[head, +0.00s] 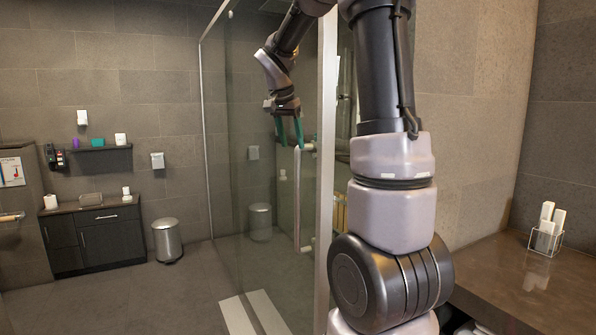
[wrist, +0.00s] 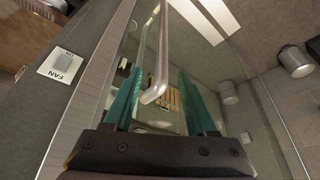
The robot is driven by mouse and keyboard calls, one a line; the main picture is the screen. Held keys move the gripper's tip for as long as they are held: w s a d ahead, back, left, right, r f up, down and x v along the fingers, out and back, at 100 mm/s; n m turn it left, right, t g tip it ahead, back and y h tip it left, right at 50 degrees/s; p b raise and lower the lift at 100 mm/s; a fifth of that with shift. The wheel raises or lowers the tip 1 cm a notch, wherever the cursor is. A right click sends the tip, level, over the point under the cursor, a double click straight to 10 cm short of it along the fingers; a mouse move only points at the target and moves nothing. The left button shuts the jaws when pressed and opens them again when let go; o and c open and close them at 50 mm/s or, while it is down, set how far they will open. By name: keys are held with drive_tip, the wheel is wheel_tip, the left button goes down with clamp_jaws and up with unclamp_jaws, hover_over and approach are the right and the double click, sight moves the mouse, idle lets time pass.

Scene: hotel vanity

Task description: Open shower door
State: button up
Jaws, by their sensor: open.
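The glass shower door (head: 262,200) stands in the middle of the head view and looks shut, though I cannot be sure. Its upright metal bar handle (head: 297,205) is on the door near the metal frame post. My gripper (head: 290,142), with teal fingers pointing down, is at the handle's top end. In the wrist view my gripper (wrist: 160,74) is open, and the handle (wrist: 163,45) appears between the two fingers, with no clear contact. Whether the fingertips reach around the bar cannot be told.
A metal post (head: 326,150) stands beside the handle. A brown counter (head: 540,285) with a small holder is at the right. A dark cabinet (head: 95,238) and a trash bin (head: 166,240) are at the back left. The floor left of the door is clear.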

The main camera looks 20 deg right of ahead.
sight(296, 161)
drive_tip(key=x, duration=0.7)
drive_tip(key=w+x, duration=0.1)
drive_tip(key=x, duration=0.3)
drive_tip(key=shift+d, duration=0.1)
drive_tip(key=shift+r, duration=0.1)
clamp_jaws()
idle(1.0)
